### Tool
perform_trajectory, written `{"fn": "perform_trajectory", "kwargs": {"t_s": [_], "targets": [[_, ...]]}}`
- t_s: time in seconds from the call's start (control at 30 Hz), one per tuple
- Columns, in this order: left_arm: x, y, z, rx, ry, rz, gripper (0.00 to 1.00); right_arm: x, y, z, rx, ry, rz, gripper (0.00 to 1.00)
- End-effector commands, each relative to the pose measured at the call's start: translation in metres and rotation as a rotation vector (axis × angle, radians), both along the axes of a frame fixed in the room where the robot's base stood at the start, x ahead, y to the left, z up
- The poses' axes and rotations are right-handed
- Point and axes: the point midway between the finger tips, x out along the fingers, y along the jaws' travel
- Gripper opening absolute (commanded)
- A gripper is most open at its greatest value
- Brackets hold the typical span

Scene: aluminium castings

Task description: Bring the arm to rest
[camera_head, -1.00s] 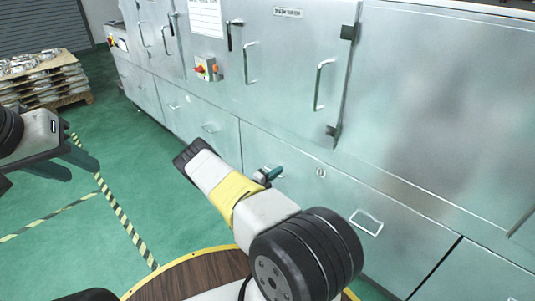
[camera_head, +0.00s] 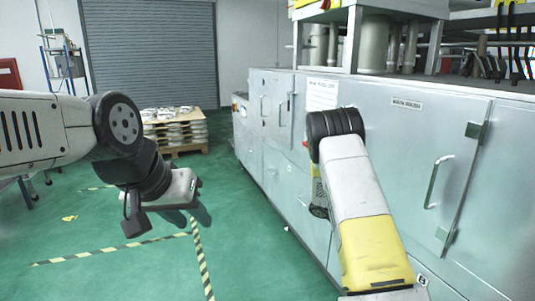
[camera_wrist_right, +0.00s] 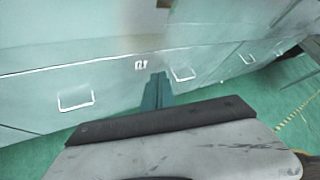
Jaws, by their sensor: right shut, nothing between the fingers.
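My right gripper (camera_wrist_right: 157,90) shows in the right wrist view with its dark teal fingers together and nothing between them. It points toward the grey metal cabinet front; whether it touches the cabinet cannot be told. In the head view my right arm (camera_head: 352,185), white with a yellow band, rises in front of the cabinet, and its fingers are not clearly seen. My left gripper (camera_head: 192,213) hangs over the green floor at left centre, with dark fingers pointing down and right. Their gap is too unclear to judge. No object shows in it.
A long grey metal machine cabinet (camera_head: 290,185) with handles runs along the right, close to my right arm. A pallet (camera_head: 180,148) of castings stands at the back before a roller shutter (camera_head: 150,50). Green floor with striped tape (camera_head: 200,260) is free at lower left.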

Motion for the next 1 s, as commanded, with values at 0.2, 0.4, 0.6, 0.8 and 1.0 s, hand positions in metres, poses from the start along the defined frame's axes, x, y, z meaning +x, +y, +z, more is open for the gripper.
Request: {"fn": "perform_trajectory", "kwargs": {"t_s": [0.2, 0.4, 0.6, 0.8, 1.0], "targets": [[0.0, 0.0, 0.0, 0.0, 0.0, 0.0, 0.36, -0.037, 0.037, 0.067, 0.226, -0.352, -0.304, 0.0], [0.0, 0.0, 0.0, 0.0, 0.0, 0.0, 0.36, -0.075, 0.079, 0.123, 0.427, -0.629, -0.584, 0.0], [0.0, 0.0, 0.0, 0.0, 0.0, 0.0, 0.36, -0.117, 0.123, 0.176, 0.624, -0.864, -0.867, 0.0], [0.0, 0.0, 0.0, 0.0, 0.0, 0.0, 0.36, -0.164, 0.166, 0.224, 0.823, -1.052, -1.15, 0.0], [0.0, 0.0, 0.0, 0.0, 0.0, 0.0, 0.36, -0.212, 0.205, 0.259, 1.011, -1.183, -1.428, 0.0]]}}
